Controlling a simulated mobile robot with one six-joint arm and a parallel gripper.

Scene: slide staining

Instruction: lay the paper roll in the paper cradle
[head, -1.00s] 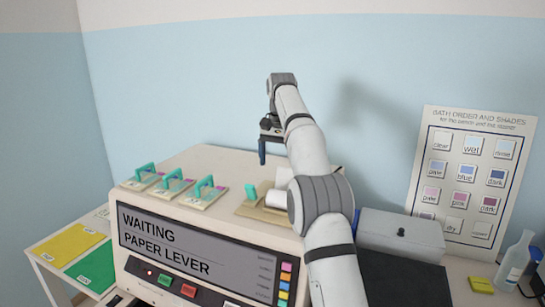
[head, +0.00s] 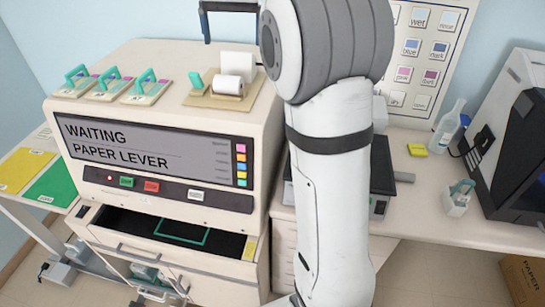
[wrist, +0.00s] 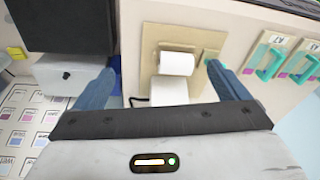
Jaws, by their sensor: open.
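Two white paper rolls are on the machine's top. The smaller one (head: 229,86) lies on its side on the beige cradle plate (head: 205,101); it also shows in the wrist view (wrist: 177,64). The larger roll (head: 237,63) is just behind it, at the plate's back edge, and appears nearer my gripper in the wrist view (wrist: 170,91). A teal lever (head: 196,80) stands at the plate's left. My gripper (head: 232,38) is open and empty above and behind the rolls. In the wrist view its blue fingers (wrist: 161,72) are spread on either side of them, apart from both.
The machine's screen (head: 155,148) reads "WAITING PAPER LEVER". An open drawer (head: 175,232) is below. A bottle (head: 447,126) and yellow block (head: 417,150) are on the right bench.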

